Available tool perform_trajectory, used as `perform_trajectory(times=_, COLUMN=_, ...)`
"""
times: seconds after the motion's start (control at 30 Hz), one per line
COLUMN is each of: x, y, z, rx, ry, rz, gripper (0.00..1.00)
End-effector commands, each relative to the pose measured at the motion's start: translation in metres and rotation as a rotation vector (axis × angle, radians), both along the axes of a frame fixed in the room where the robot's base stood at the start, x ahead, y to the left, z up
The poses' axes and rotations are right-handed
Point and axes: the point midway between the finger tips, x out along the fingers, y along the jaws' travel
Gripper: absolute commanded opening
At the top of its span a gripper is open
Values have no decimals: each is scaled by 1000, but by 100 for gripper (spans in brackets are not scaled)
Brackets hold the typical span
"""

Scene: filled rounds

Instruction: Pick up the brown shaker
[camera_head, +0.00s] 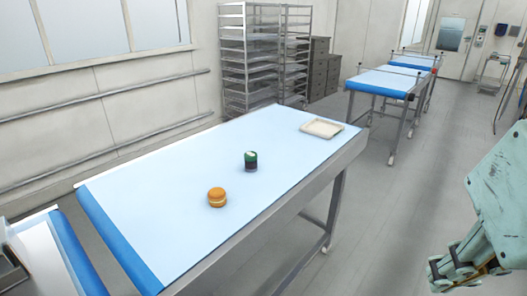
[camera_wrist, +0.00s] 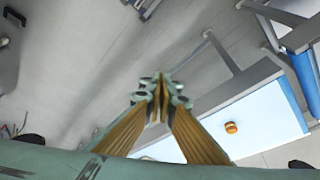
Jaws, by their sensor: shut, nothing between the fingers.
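A small upright cylinder (camera_head: 251,161) with a dark body, a green band and a pale top stands mid-table in the head view. It may be the shaker, but its body looks dark rather than clearly brown. My gripper (camera_head: 462,270) hangs at the lower right of the head view, beyond the table's right side and well apart from the cylinder. In the wrist view my gripper (camera_wrist: 160,98) has its fingers together, with nothing between them. I cannot make out the cylinder in the wrist view.
An orange-brown filled round (camera_head: 217,197) sits nearer on the pale-blue table (camera_head: 150,215); it also shows in the wrist view (camera_wrist: 231,128). A whitish square tray (camera_head: 322,128) lies at the far end. Racks (camera_head: 250,60) stand behind.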

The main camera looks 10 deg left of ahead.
Motion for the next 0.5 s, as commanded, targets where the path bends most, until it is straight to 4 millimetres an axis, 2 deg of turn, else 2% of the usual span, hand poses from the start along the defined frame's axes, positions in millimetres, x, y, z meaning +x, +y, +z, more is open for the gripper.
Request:
perform_trajectory(times=0.23, x=0, y=0, z=0, rx=0, ry=0, rz=0, gripper=1)
perform_trajectory(times=0.5, x=0, y=0, z=0, rx=0, ry=0, rz=0, gripper=25)
